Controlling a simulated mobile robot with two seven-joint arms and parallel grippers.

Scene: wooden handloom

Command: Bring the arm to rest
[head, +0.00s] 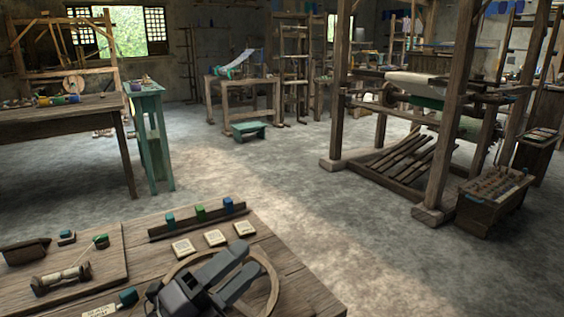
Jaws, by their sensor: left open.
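My left gripper (247,260) shows at the bottom of the head view, low over the near wooden table (300,285). Its two grey fingers are apart, with nothing seen between them. It lies across a round wooden ring (273,290) and hides part of it. I cannot tell whether the fingers touch the ring. My right gripper is not in view.
On the near table are a rack with coloured spools (199,213), several pale cards (215,237), a wooden bobbin (60,279) and a small teal spool (128,297). The loom (455,110) stands right, beside a crate (493,195). The floor between is clear.

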